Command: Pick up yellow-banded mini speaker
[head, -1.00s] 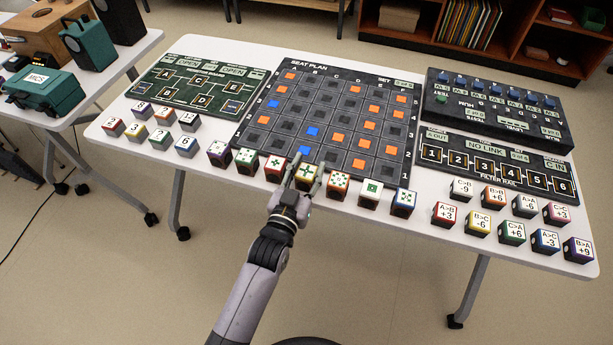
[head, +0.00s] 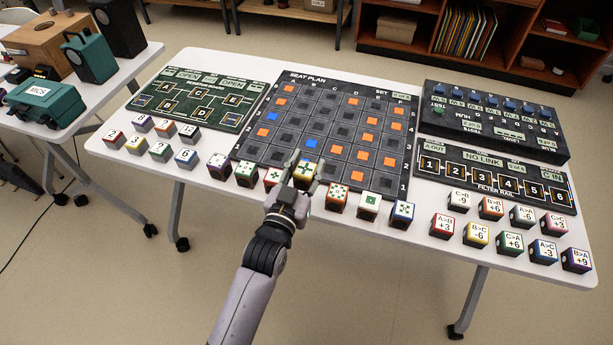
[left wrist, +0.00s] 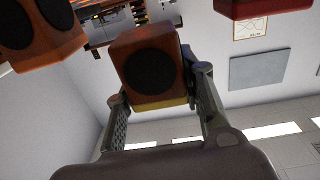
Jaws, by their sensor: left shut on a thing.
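The yellow-banded mini speaker (head: 305,171) has a pale top with a dark pattern. In the left wrist view the speaker (left wrist: 150,68) shows a brown body, a round dark cone and a yellow band along its lower edge. My left gripper (head: 303,166) is shut on it, with one finger on each side. In the head view the speaker sits higher than its row neighbours and overlaps the front edge of the seat plan board, so it looks raised off the table. My right gripper is not in view.
The seat plan board (head: 322,127) lies behind. More labelled cubes (head: 442,226) stand at the right front. The white table's front edge (head: 350,230) is close.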

